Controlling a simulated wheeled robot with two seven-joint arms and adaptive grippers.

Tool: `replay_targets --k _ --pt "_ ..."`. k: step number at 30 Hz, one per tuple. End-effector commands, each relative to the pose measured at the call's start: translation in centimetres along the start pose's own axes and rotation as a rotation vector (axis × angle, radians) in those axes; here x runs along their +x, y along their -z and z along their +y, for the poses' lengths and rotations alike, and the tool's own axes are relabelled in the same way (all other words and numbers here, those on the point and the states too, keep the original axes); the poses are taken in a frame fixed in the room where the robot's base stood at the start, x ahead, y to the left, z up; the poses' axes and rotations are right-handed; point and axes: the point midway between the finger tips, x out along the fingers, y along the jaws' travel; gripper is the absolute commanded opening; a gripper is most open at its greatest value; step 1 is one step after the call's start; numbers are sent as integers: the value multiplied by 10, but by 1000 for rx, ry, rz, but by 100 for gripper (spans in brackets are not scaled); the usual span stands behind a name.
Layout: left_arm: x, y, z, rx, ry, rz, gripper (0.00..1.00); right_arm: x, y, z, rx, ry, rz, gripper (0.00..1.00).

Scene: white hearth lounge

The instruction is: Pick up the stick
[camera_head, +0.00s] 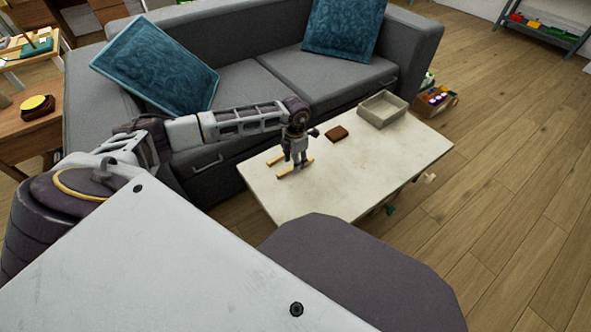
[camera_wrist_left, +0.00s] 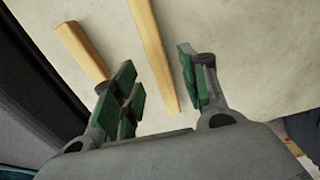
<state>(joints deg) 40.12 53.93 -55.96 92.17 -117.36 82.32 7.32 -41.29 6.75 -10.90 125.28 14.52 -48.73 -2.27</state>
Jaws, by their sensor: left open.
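Two light wooden sticks lie on the white table (camera_head: 350,185). In the left wrist view, the longer stick (camera_wrist_left: 152,52) runs down the picture into the gap between my fingers. The other, thicker stick (camera_wrist_left: 83,50) lies to its left, its lower end near the left fingers. In the head view, one stick (camera_head: 287,172) shows below my left gripper (camera_head: 296,161), and part of another (camera_head: 275,160) shows to its left. My left gripper is open, pointing down at the table; it also shows in the wrist view (camera_wrist_left: 160,88). Whether the fingers touch a stick cannot be told.
A small brown block (camera_head: 337,133) and a beige open tray (camera_head: 382,110) sit on the table to the right of the gripper. The grey sofa (camera_head: 300,75) stands close behind the table. The table's near right part is clear.

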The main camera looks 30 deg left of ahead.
Motion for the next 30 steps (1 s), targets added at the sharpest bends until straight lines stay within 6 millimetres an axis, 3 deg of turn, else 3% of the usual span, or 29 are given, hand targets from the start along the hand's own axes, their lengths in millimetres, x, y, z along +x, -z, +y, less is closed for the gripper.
replay_targets --k 9,25,30 --pt "25 -1 -1 1 1 0 44 8 -8 1 -3 14 10 90" --pt "26 -1 0 1 0 -1 44 8 -1 0 -5 16 20 90" --pt "26 -1 0 0 0 -1 23 8 1 0 -5 16 24 90"
